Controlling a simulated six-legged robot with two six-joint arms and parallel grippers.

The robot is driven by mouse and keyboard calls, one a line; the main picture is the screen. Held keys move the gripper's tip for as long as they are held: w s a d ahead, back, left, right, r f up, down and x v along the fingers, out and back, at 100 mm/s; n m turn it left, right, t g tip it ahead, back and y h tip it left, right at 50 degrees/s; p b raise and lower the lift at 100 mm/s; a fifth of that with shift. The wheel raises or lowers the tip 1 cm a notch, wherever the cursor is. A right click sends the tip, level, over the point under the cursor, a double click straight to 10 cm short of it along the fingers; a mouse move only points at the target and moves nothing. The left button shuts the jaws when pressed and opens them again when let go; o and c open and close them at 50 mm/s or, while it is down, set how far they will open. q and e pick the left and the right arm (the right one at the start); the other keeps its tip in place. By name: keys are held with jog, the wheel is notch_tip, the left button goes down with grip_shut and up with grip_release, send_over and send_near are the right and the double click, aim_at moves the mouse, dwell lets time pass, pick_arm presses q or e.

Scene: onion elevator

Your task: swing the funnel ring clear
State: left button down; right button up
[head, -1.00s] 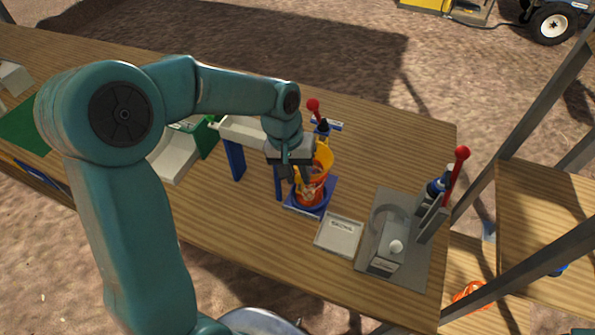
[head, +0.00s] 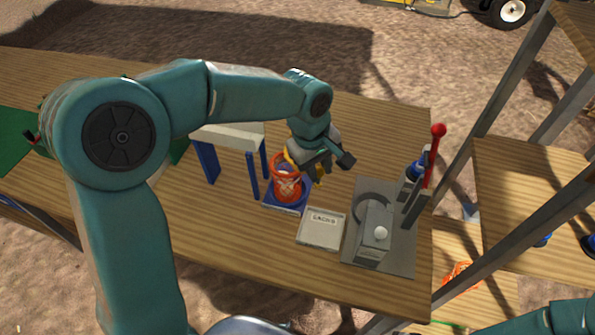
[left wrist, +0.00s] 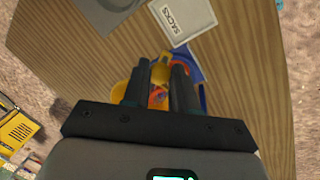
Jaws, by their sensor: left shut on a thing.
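The yellow funnel ring (head: 292,157) shows in the head view at the upper rim of an orange net sack (head: 287,184), mostly hidden by my gripper. My left gripper (head: 322,172) is just right of the sack top. In the left wrist view its two dark fingers (left wrist: 167,85) are shut on a yellow part of the ring (left wrist: 160,71), and more yellow shows left of the fingers. The sack stands upright on a blue base (head: 286,208). I cannot tell how far the ring still overlaps the sack mouth. My right gripper is out of view.
A tray marked SACKS (head: 321,228) lies in front of the blue base. A grey device (head: 375,236) stands to its right, with a red-knobbed lever (head: 437,148) behind. A white-topped blue stand (head: 238,137) is left of the sack. The front of the table is bare.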

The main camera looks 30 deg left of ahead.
pick_arm(q)
jog(key=w+d+n+y+p, duration=0.1)
jog(key=w+d+n, duration=0.1)
jog(key=w+n, duration=0.3)
jog(key=w+d+n+y+p, duration=0.1)
jog(key=w+d+n, duration=0.1)
jog(key=w+n, duration=0.3)
jog(key=shift+w+d+n+p, duration=0.3)
jog(key=shift+w+p, duration=0.1)
jog(key=shift+w, duration=1.65)
jog(key=shift+r, duration=0.15)
jog(key=c, duration=0.9)
grip_release()
jog(key=shift+w, duration=0.1)
